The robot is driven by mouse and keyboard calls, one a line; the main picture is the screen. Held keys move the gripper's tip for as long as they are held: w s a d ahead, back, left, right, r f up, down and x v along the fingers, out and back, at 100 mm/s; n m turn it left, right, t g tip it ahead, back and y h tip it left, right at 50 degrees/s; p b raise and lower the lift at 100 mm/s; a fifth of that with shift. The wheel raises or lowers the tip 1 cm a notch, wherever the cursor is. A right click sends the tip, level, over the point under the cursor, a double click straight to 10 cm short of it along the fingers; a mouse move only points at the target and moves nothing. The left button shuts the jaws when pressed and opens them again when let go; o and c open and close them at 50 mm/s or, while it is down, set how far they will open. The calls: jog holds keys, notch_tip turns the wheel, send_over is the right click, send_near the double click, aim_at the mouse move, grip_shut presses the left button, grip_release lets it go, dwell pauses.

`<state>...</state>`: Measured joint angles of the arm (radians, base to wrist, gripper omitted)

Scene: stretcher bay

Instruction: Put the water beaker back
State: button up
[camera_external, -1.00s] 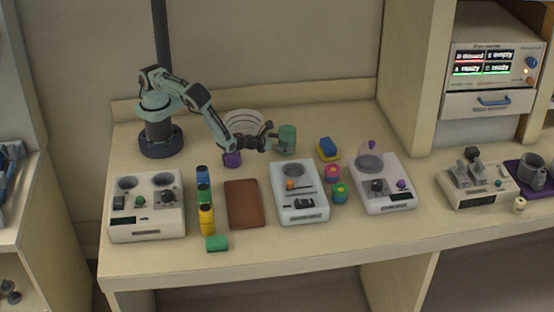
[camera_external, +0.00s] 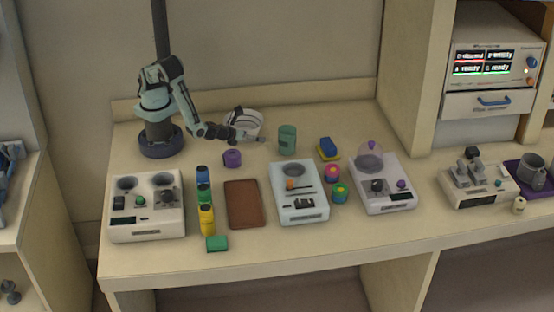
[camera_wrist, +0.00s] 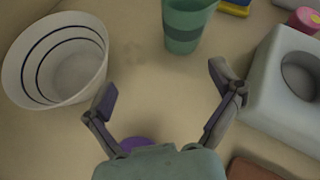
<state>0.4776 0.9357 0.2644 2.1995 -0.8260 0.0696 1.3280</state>
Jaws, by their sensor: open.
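The teal-green beaker (camera_external: 287,140) stands upright on the bench, behind the middle white device. The wrist view shows the beaker (camera_wrist: 184,38) at the top, beyond my fingertips. My gripper (camera_external: 254,137) is left of the beaker, apart from it, in front of the white bowl. In the wrist view my gripper (camera_wrist: 163,85) has its fingers spread wide, with only bare bench between them. What is inside the beaker cannot be made out.
A white bowl with dark stripes (camera_wrist: 88,65) is close to my left finger. A purple piece (camera_external: 232,158) sits just below the arm. The middle white device (camera_external: 312,211), a blue-yellow sponge (camera_external: 328,149) and a brown pad (camera_external: 243,204) are nearby. Bare bench lies between bowl and beaker.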

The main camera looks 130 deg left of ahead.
jog(key=s+d+r+n+g+h, duration=0.1)
jog(key=s+d+r+n+h, duration=0.4)
jog(key=s+r+n, duration=0.3)
jog(key=s+d+r+n+g+h, duration=0.2)
jog(key=s+d+r+n+h, duration=0.3)
jog(key=s+r+n, duration=0.4)
jog(key=s+d+n, duration=0.1)
jog(key=s+n, duration=0.1)
jog(key=s, duration=0.1)
jog(key=shift+s+d+n+h, duration=0.25)
jog(key=shift+s+n+h, duration=0.05)
